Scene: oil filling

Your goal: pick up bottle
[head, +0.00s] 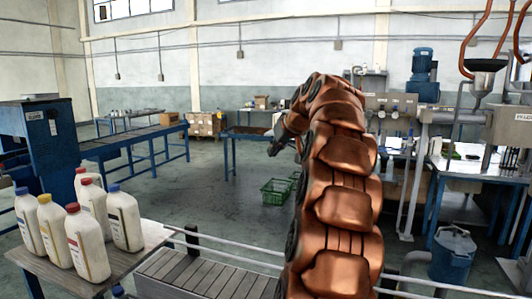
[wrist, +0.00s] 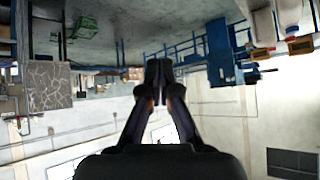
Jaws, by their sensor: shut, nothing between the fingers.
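Several white bottles stand upright in a group on a table (head: 150,236) at the lower left of the head view. Among them are a blue-capped bottle (head: 29,224), a yellow-capped bottle (head: 54,232), a large red-capped bottle (head: 87,246) in front and another blue-capped bottle (head: 124,222) at the right. My gripper (wrist: 158,68) is shut and empty in the wrist view, its fingertips together. In the head view, its dark end shows beside my copper arm, raised and well right of the bottles.
A slatted conveyor (head: 205,278) with rails runs right of the bottle table. Green crates (head: 276,191) sit on the floor beyond. A blue machine (head: 42,135) stands at the left, and a blue bin (head: 452,254) at the right.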

